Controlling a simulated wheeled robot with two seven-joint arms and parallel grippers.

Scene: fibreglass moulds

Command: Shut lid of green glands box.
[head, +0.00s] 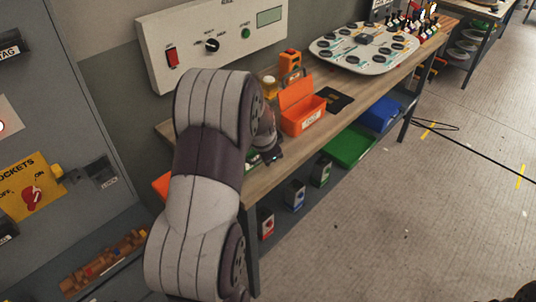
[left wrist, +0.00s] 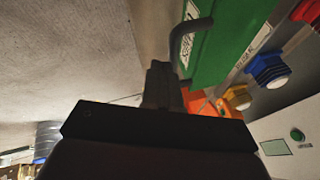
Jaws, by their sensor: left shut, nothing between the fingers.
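In the left wrist view a green box (left wrist: 232,35) fills the upper right, with a white label and a bent grey handle at its left side. I cannot tell from this view how far its lid stands open. My left gripper (left wrist: 160,72) is shut and empty, its fingertips close to the handle; I cannot tell if they touch. In the head view my left gripper (head: 270,155) is low over the bench's front edge, beside an orange box. My left arm hides most of that spot, with only a sliver of green showing.
The orange box (head: 303,118) stands on the bench (head: 345,82) with its lid raised. A green bin (head: 349,147) and a blue bin (head: 381,114) sit below the bench. The floor in front is largely clear.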

